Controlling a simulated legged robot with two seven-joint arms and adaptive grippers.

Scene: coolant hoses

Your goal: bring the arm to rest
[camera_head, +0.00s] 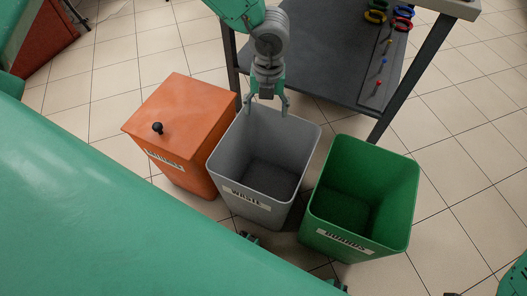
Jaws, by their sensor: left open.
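My left gripper (268,108) hangs at the upper middle of the head view, its two fingers pointing down and spread apart. Nothing shows between the fingers. It is over the far rim of the grey bin (229,159), which is labelled WASTE and looks empty inside. My left arm comes down to it from the top of the picture. At the bottom right edge a small green and dark part shows, and I cannot tell whether it belongs to my right arm. My right gripper is not recognisable in this view.
An orange lidded bin (185,105) with a black knob stands left of the grey bin. An open green bin (397,215) stands to the right. Behind is a dark table (325,50) with coloured rings (402,24) and small pegs. Tiled floor is free at right.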

